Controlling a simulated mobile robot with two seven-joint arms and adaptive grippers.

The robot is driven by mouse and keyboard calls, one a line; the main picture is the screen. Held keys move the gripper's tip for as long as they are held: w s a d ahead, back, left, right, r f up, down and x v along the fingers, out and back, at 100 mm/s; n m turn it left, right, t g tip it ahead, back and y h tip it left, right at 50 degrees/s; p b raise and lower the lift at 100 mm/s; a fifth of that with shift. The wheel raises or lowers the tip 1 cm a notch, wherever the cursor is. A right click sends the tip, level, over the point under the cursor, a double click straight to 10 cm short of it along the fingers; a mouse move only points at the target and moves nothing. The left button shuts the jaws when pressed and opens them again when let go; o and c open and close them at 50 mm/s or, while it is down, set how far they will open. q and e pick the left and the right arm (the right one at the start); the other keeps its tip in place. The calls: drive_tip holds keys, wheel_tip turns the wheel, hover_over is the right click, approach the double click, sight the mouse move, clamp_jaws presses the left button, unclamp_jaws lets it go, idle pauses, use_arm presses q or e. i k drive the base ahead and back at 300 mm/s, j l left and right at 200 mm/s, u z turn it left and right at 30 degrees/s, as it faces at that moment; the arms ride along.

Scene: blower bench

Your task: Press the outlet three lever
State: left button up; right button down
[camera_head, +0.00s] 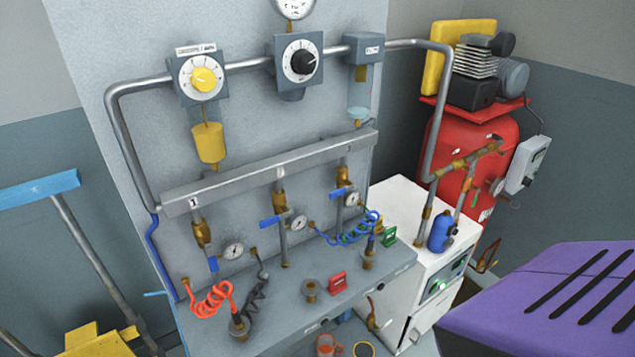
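The grey manifold bar (265,172) runs across the wall panel, with outlets marked along it. Outlet three is the right-hand one, with a brass valve (342,178) under its mark. A blue coiled hose (355,232) hangs in front of and below this outlet. Neither of my grippers is in view, and nothing touches the lever.
The middle outlet's blue lever (270,222) points sideways; the left outlet's (213,264) hangs down. The bench ledge (270,318) carries a red coiled hose (209,300) and fittings. A white cabinet (405,208) and red tank (480,150) stand right. A purple slotted housing (550,300) fills the lower right.

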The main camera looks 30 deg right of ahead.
sight(341, 192)
drive_tip(key=z, duration=1.25)
